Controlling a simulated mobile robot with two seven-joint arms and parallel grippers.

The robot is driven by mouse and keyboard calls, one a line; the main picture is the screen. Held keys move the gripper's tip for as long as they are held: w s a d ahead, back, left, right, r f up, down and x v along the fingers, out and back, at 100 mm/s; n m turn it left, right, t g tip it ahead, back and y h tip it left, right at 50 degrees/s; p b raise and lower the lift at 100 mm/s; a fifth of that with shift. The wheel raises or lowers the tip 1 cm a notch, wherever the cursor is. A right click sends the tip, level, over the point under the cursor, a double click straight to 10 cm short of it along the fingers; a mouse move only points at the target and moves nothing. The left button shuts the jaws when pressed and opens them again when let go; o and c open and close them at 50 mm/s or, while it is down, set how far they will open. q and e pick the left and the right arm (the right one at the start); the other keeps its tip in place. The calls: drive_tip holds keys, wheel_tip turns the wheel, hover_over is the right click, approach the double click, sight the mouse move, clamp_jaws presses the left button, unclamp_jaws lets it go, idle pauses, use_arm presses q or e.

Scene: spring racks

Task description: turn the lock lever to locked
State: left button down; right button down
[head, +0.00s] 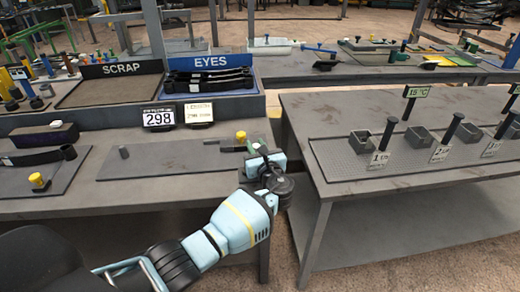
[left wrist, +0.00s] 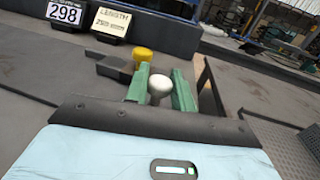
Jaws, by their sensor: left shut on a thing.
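My left gripper (head: 254,150) is at the right end of the left bench, beside a yellow knob (head: 240,136). In the left wrist view my green fingers (left wrist: 158,92) are shut on a white round knob (left wrist: 159,84), which looks like the lock lever's handle. The rest of the lever is hidden by the fingers and the gripper body, so its angle cannot be told. The yellow knob (left wrist: 142,54) stands just beyond the fingers, next to a dark flat bar (left wrist: 112,67). My right gripper is in neither view.
A dark upright piece (left wrist: 213,88) stands close to the right of the fingers. Behind are the 298 display (head: 158,118), the SCRAP tray (head: 110,70) and the EYES tray (head: 210,62). A gap separates this bench from the right table (head: 420,205).

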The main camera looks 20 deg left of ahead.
use_arm(q)
drive_tip(key=shift+a+n+g+y, duration=0.25)
drive_tip(key=shift+n+g+y, duration=0.15)
drive_tip(key=shift+y, duration=0.1)
drive_tip(key=shift+r, duration=0.1)
drive_tip(key=c, duration=1.4)
unclamp_jaws()
drive_tip(key=shift+o, duration=0.7)
drive_tip(key=v, duration=0.7)
drive_tip(key=shift+s+d+p, duration=0.2)
drive_tip(key=shift+d+p, duration=0.1)
drive_tip(key=shift+p, duration=0.05)
